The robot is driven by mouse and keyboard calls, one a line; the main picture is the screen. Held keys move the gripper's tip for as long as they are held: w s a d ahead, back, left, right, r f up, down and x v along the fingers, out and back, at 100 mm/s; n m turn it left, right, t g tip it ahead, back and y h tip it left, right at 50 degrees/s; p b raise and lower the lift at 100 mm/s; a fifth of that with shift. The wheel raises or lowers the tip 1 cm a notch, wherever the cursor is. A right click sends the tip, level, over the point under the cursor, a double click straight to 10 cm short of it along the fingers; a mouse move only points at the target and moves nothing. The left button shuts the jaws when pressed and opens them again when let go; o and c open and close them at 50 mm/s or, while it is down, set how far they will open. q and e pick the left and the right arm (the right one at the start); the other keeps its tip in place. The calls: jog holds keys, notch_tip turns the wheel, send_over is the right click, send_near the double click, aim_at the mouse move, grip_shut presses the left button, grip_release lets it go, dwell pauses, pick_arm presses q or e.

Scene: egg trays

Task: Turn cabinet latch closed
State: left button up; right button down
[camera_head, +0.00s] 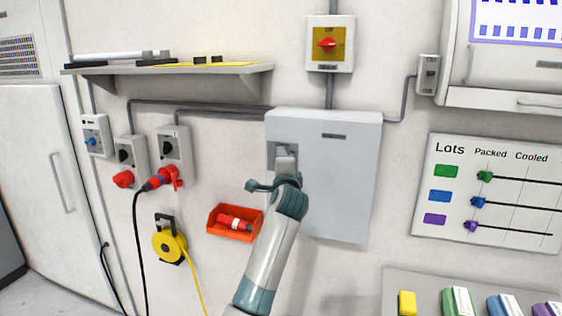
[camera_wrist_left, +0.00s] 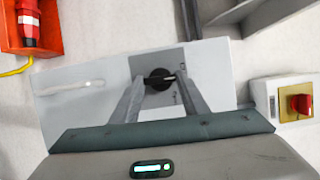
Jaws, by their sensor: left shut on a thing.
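The grey wall cabinet (camera_head: 345,185) is closed, with a small square latch plate near its left edge. My left gripper (camera_head: 285,153) is at that plate and hides most of it in the head view. In the left wrist view the latch is a round black knob (camera_wrist_left: 159,80) on the grey plate (camera_wrist_left: 147,64). My left gripper (camera_wrist_left: 160,84) has one finger on each side of the knob and is shut on it. A small pale slot shows across the knob. The exact turn of the latch is hard to tell. My right gripper is not in view.
An orange bin (camera_head: 214,232) with a red plug lies left of my forearm, and a shelf (camera_head: 170,69) is above left. A red rotary switch on a yellow plate (camera_head: 328,57) sits above the cabinet. Conduits run along the wall. A Lots board (camera_head: 455,225) hangs at right.

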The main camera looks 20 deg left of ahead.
pick_arm(q)
jog(key=shift+n, duration=0.3)
jog(key=o, duration=1.1)
jog(key=shift+c, duration=0.2)
jog(key=shift+s, duration=0.15)
jog(key=b+v, duration=0.6)
jog(key=v, duration=1.1)
jog(key=shift+r, duration=0.25)
jog(key=shift+s+a, duration=0.1)
